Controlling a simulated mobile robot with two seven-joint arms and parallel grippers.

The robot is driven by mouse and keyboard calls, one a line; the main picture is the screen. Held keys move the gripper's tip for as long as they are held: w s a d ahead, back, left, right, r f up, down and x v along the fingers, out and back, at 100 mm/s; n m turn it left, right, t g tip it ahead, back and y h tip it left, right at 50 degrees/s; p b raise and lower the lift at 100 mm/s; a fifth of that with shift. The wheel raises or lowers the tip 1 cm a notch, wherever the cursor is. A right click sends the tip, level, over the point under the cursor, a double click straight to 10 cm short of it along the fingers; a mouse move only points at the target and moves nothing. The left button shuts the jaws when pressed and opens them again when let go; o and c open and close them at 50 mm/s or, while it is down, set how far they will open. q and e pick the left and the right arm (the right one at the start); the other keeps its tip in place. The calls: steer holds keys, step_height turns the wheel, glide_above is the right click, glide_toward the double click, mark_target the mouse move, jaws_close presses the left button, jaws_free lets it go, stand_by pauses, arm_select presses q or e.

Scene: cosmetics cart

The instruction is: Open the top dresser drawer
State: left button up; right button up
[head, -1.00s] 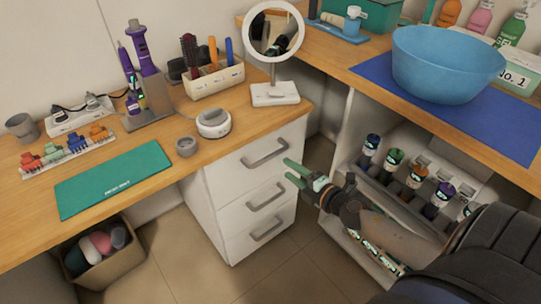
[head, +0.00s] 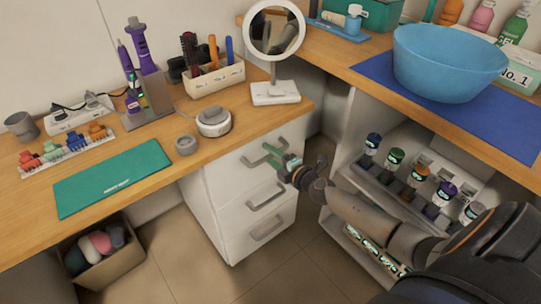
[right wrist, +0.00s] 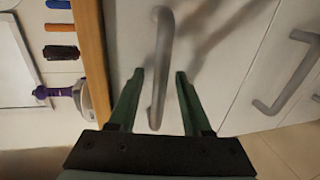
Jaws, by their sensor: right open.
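The white dresser (head: 212,210) stands under the wooden counter with three drawers, each with a grey bar handle. The top drawer (head: 234,170) is closed, flush with the others. My right gripper (head: 271,151) is at the top drawer's handle (head: 252,158), which it partly covers. In the right wrist view, the green fingers (right wrist: 160,78) are open, one on each side of the top handle (right wrist: 162,50), with gaps to both. The middle handle (right wrist: 285,90) shows to the right there. My left gripper is not in view.
A round mirror (head: 275,92) stands on the counter above the dresser. A shelf unit with several bottles (head: 420,178) is on the right, near my right arm. A box of rolled items (head: 105,255) sits on the floor at left. Floor before the dresser is clear.

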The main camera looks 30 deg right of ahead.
jaws_close()
stand_by(1.4)
